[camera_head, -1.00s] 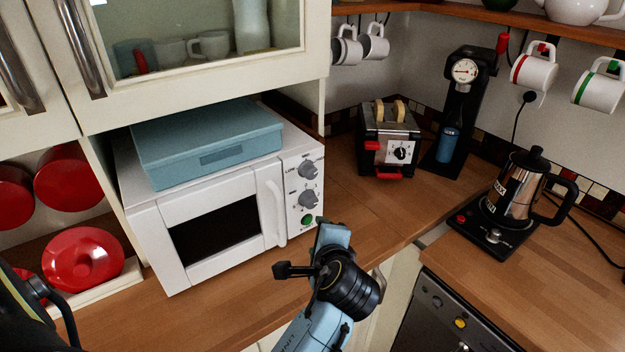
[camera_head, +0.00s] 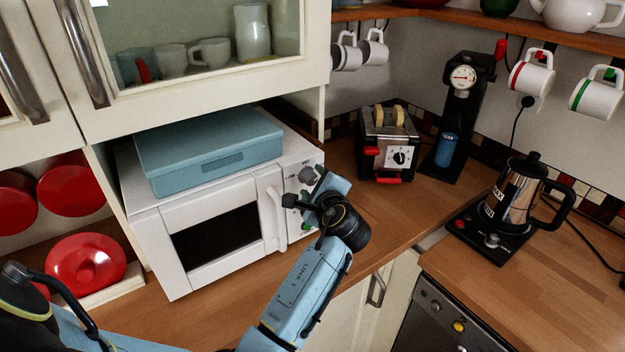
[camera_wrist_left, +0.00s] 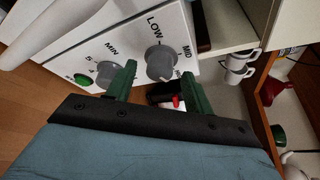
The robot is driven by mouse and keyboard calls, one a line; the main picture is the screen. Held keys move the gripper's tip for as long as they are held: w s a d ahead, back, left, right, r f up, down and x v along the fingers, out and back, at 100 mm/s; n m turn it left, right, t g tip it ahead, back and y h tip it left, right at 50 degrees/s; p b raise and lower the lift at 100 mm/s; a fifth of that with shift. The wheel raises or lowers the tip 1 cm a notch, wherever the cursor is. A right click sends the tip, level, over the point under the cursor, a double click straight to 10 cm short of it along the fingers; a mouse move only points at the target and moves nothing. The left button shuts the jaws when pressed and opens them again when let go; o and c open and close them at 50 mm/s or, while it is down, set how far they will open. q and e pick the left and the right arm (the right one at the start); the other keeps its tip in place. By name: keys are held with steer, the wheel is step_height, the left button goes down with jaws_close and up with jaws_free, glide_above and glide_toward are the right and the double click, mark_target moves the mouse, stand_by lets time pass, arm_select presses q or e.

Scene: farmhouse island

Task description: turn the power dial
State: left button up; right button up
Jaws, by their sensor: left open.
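The white microwave (camera_head: 150,215) stands on the wooden counter with its control panel on the right side. Its upper grey dial, the power dial (camera_wrist_left: 160,62), has LOW and MID printed around it. In the head view this dial (camera_head: 307,174) shows just beside my wrist. My left gripper (camera_wrist_left: 158,72) is open, its green fingers pointing at the panel, one on each side of the power dial in the wrist view. I cannot tell whether they touch it. My arm partly covers the panel in the head view. My right gripper is not in view.
The lower grey dial (camera_wrist_left: 108,72), marked MIN, and a green button (camera_wrist_left: 81,79) sit close to the left finger. The white door handle (camera_head: 273,215) is left of the panel. A blue box (camera_head: 210,150) lies on top. A toaster (camera_head: 388,145) stands to the right.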

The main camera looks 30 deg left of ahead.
arm_select(q)
steer(key=shift+x, duration=0.75)
